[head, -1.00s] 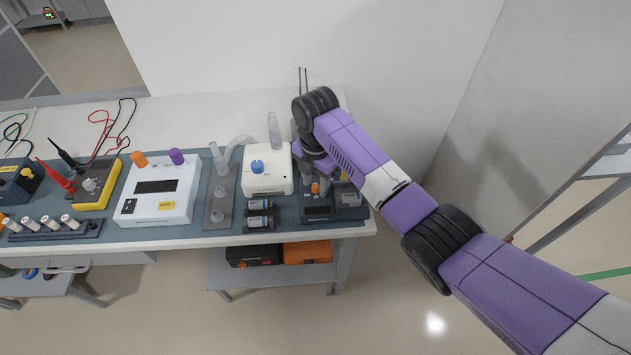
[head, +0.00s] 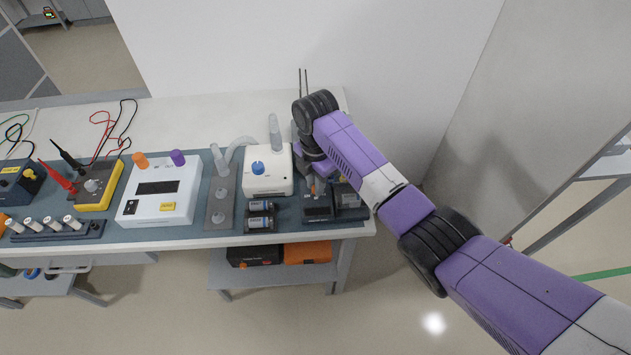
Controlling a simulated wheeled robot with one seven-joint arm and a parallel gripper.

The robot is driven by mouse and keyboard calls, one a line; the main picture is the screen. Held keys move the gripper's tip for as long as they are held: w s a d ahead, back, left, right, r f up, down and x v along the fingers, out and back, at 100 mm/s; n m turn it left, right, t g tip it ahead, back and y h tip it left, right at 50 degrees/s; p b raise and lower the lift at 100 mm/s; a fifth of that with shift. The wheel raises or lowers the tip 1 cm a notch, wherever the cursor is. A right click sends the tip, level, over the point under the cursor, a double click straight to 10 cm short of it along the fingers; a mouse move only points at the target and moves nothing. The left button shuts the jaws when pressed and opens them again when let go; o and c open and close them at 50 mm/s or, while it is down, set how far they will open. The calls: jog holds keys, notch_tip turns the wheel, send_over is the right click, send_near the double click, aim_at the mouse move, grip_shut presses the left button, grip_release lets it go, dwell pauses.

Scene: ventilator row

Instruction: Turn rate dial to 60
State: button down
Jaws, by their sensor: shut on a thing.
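A dark device (head: 318,214) stands at the right end of the bench on the blue-grey mat. A small orange dial (head: 313,190) on it is mostly hidden by my gripper. My gripper (head: 317,187) points down over this device and is shut on the orange dial, as far as I can see. The dial's marks and pointer are too small and too covered to read, and I cannot tell which label it carries. My wrist and arm reach in from the right.
A white box with a blue knob (head: 257,168) stands left of the dark device. Batteries (head: 260,216) lie in front of it. A larger white unit (head: 158,205), a yellow meter (head: 97,194) and a grey stand (head: 220,207) are further left. A wall rises behind the bench.

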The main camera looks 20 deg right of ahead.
jog(key=m+p, duration=0.1)
jog(key=m, duration=0.2)
jog(key=shift+r+m+p, duration=0.15)
jog(key=shift+m+p, duration=0.15)
jog(key=shift+m, duration=0.1)
jog(key=m+p, duration=0.1)
jog(key=m, duration=0.2)
jog(key=shift+m, duration=0.3)
jog(key=m+p, duration=0.2)
jog(key=m, duration=0.8)
jog(key=shift+m+p, duration=0.35)
jog(key=shift+m, duration=1.85)
jog(key=c, duration=1.3)
grip_release()
